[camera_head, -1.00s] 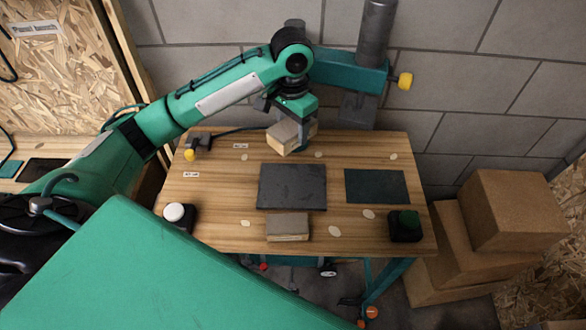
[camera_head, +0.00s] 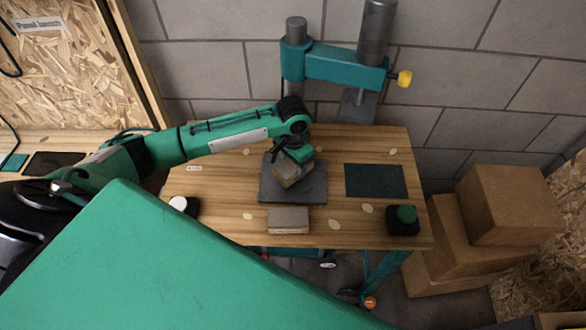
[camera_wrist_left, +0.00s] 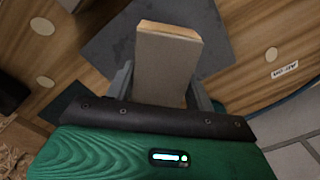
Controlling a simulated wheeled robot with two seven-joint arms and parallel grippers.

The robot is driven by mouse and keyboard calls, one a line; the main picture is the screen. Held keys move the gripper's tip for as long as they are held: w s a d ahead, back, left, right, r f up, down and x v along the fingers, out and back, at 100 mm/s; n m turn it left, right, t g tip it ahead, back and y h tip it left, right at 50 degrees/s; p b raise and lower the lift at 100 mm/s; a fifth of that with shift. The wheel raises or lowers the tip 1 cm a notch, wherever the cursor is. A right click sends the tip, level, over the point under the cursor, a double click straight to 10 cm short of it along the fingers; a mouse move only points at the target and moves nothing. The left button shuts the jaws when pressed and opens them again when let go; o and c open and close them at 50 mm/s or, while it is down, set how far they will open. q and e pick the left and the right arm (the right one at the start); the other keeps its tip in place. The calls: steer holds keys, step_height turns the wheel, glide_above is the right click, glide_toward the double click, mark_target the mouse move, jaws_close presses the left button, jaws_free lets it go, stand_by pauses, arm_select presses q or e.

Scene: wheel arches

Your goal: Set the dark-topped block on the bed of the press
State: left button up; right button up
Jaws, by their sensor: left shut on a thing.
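My left gripper (camera_head: 297,160) is shut on a pale wooden block (camera_head: 287,174). It holds the block over the dark grey plate, the press bed (camera_head: 310,192); I cannot tell whether block and plate touch. In the left wrist view the held block (camera_wrist_left: 165,70) shows a greyish-beige face and a wood-coloured edge between the fingers, with the bed (camera_wrist_left: 112,42) behind it. A second block (camera_head: 288,220) with a grey-brown top lies on the table in front of the bed. The teal press frame (camera_head: 345,68) stands behind. My right gripper is not in view.
The wooden table (camera_head: 225,215) carries a dark teal mat (camera_head: 376,181) right of the bed. Cardboard boxes (camera_head: 510,210) are stacked right of the table.

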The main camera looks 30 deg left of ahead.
mark_target(293, 165)
arm_select(q)
step_height(293, 165, down, 3)
steer(key=shift+r, duration=0.2)
steer(key=shift+f, duration=0.25)
steer(key=o, duration=1.1)
steer(key=shift+f, duration=0.1)
steer(key=shift+c, duration=0.2)
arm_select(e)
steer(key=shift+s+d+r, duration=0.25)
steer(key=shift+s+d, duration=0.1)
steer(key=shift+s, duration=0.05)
arm_select(q)
step_height(293, 165, up, 12)
steer(key=shift+r+b, duration=0.15)
steer(key=shift+b, duration=0.9)
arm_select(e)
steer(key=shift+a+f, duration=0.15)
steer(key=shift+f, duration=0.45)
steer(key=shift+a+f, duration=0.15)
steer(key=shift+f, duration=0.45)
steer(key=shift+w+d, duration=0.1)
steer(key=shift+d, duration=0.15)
arm_select(q)
steer(key=shift+s, duration=0.15)
